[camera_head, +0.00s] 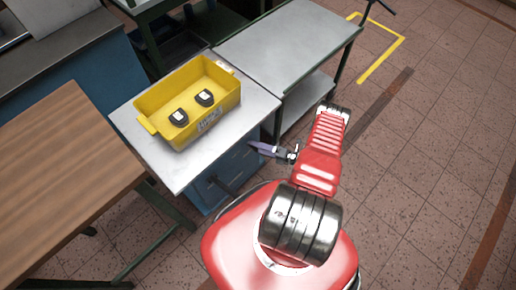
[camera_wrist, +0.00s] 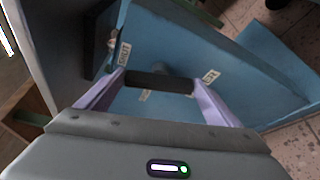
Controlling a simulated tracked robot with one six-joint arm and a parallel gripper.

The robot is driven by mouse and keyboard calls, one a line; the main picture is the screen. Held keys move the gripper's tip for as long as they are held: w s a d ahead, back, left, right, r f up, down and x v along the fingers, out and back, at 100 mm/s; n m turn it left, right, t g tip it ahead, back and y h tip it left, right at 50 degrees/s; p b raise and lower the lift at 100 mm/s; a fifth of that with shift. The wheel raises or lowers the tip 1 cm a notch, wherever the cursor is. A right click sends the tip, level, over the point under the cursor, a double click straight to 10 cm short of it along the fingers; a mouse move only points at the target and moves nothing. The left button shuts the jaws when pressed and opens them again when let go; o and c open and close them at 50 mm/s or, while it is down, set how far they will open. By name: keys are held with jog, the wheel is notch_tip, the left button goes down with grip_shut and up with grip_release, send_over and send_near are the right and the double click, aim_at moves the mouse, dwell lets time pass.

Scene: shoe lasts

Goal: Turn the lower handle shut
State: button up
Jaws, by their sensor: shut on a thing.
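A blue cabinet (camera_head: 236,164) stands under a white-topped table. In the wrist view its blue front (camera_wrist: 225,62) fills the middle. A dark bar-shaped handle (camera_wrist: 160,83) lies crosswise there between the lilac fingers of my gripper (camera_head: 260,147), which is shut on it. A second black handle (camera_wrist: 98,38) shows at the upper left of the wrist view. In the head view a black handle (camera_head: 224,186) sticks out from the cabinet front, apart from my fingers. The held handle is hidden in the head view. I cannot tell from these views which handle is the lower one.
A yellow crate (camera_head: 150,125) with two dark pieces inside stands on the white tabletop (camera_head: 180,175). A grey-topped table (camera_head: 290,45) stands behind, and a wooden table (camera_head: 60,180) is at the left. The tiled floor at the right is clear.

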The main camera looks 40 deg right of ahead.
jog(key=shift+d+f+m+t, duration=0.1)
jog(key=shift+f+m+t, duration=0.1)
jog(key=shift+m, duration=0.5)
jog(key=shift+d+f+m+t, duration=0.1)
jog(key=shift+f+m+t, duration=0.1)
jog(key=shift+m, duration=0.5)
jog(key=shift+y, duration=0.3)
jog(key=o, duration=0.9)
jog(key=shift+a+r, duration=0.1)
jog(key=v, duration=1.3)
jog(key=shift+s+d, duration=0.2)
jog(key=shift+s, duration=0.15)
